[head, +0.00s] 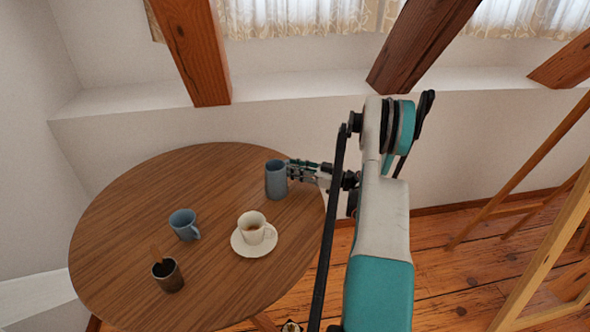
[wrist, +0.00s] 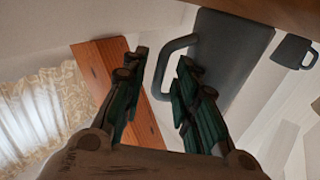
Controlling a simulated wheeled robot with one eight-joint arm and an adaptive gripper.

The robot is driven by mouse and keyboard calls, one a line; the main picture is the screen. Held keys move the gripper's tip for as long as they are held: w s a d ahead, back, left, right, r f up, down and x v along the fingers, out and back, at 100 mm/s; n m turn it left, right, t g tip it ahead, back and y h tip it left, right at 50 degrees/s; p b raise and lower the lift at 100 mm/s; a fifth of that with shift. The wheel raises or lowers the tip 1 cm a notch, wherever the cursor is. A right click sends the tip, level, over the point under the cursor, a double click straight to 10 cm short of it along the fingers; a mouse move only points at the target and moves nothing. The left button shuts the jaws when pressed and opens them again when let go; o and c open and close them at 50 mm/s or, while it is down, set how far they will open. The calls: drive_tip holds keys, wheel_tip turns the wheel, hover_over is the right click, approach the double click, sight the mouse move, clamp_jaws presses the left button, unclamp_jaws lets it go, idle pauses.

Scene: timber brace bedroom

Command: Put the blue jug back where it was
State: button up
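The blue jug (head: 276,181) appears to stand upright on the round wooden table (head: 190,165), near its right back edge. My gripper (head: 291,169) is at the jug's right side. In the wrist view the jug (wrist: 232,60) looks dark and upside down, with its handle (wrist: 166,68) between the fingertips of my gripper (wrist: 162,62). The fingers are apart, with gaps visible beside the handle; they do not look closed on it. In the head view my gripper hides the handle.
A blue mug (head: 184,224), a white cup (head: 252,227) on a saucer (head: 240,250), and a dark cup (head: 168,275) with a stick in it stand on the table. Slanted timber braces (head: 195,50) rise behind. A wooden frame (head: 540,250) stands at right.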

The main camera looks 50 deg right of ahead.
drive_tip(key=shift+r, duration=0.15)
drive_tip(key=p+v, duration=0.4)
drive_tip(key=v, duration=0.8)
